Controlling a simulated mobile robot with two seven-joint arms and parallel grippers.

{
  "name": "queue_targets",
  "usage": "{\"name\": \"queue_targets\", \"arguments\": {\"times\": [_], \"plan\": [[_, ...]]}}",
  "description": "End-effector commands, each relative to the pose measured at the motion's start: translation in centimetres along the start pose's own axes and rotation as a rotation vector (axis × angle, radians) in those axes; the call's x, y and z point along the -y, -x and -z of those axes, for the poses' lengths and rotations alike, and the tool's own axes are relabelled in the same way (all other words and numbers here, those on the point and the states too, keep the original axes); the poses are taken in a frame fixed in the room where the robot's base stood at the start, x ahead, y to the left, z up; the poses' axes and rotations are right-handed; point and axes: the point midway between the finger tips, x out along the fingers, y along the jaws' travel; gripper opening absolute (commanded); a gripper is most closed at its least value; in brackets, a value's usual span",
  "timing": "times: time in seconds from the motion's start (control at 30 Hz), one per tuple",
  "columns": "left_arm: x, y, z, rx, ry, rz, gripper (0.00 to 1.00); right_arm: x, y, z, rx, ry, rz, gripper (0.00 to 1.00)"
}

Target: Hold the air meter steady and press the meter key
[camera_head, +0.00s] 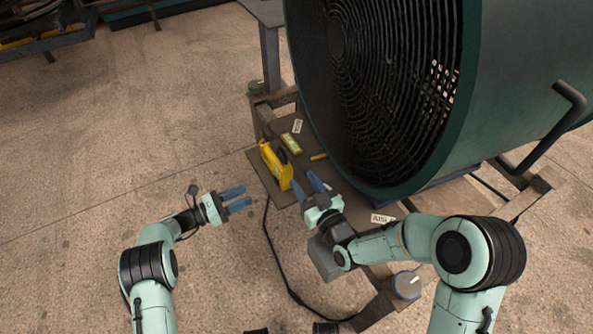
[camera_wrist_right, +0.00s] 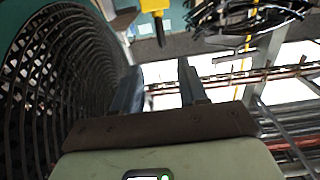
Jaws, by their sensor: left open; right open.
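The yellow air meter (camera_head: 275,166) stands on the brown board beside the big fan, with a dark round part on its side. My left gripper (camera_head: 243,198) is open and empty, to the left of the meter and apart from it. My right gripper (camera_head: 306,186) is open, just to the right of the meter's near end; I cannot tell whether it touches. In the right wrist view, the open fingers (camera_wrist_right: 158,75) have nothing between them, and a yellow piece with a dark tip (camera_wrist_right: 153,6), perhaps the meter, shows beyond them. The meter key cannot be made out.
The large green fan (camera_head: 480,100) with its black grille (camera_head: 375,90) rises behind the board, close to my right gripper. A yellow-green block (camera_head: 291,143) and a white tag (camera_head: 297,126) lie near the meter. A black cable (camera_head: 268,237) runs over the floor.

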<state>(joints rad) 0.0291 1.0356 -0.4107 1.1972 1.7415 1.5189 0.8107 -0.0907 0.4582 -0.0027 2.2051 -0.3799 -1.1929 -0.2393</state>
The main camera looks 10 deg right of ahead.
Motion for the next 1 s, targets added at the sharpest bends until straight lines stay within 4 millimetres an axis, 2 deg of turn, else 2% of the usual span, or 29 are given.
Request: {"name": "queue_targets", "arguments": {"times": [0.13, 0.27, 0.7, 1.0], "plan": [[0.0, 0.0, 0.0, 0.000, 0.000, 0.000, 0.43, 0.1, -0.8, -0.1, 0.003, -0.001, 0.004, 0.43], [0.0, 0.0, 0.0, 0.000, 0.000, 0.000, 0.43, 0.2, -2.6, -0.1, 0.002, -0.002, 0.005, 0.43], [0.0, 0.0, 0.0, 0.000, 0.000, 0.000, 0.43, 0.3, -10.9, -0.2, 0.003, -0.003, 0.006, 0.43], [0.0, 0.0, 0.0, 0.000, 0.000, 0.000, 0.43, 0.2, -13.2, -0.2, 0.005, -0.004, 0.006, 0.43]]}}
